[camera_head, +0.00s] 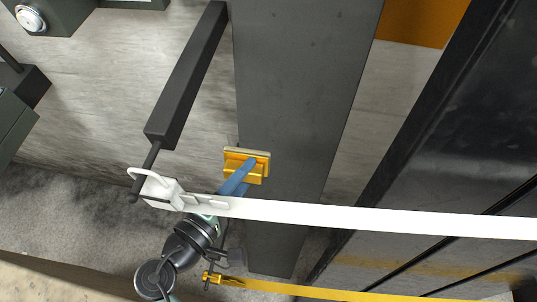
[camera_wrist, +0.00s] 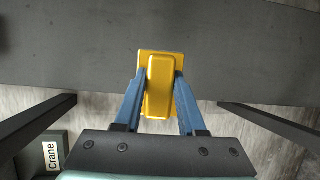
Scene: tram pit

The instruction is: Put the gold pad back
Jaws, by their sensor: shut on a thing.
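The gold pad (camera_head: 247,164) is a small yellow-gold block on a flat plate, beside the left edge of the dark grey beam (camera_head: 295,90) in the head view. My gripper (camera_head: 240,174) has blue fingers and reaches it from below. In the wrist view the gold pad (camera_wrist: 160,90) stands between both blue fingers, which press on its raised block, so my gripper (camera_wrist: 160,86) is shut on it. The pad's plate overlaps the grey beam (camera_wrist: 70,60) there. Whether the pad touches the beam or is held above it, I cannot tell.
A white strap (camera_head: 370,217) with a hooked end crosses in front of my arm. A yellow strap (camera_head: 300,289) runs lower down. A dark bar (camera_head: 190,75) stands to the left. A box labelled "Crane" (camera_wrist: 52,153) shows at the lower left of the wrist view.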

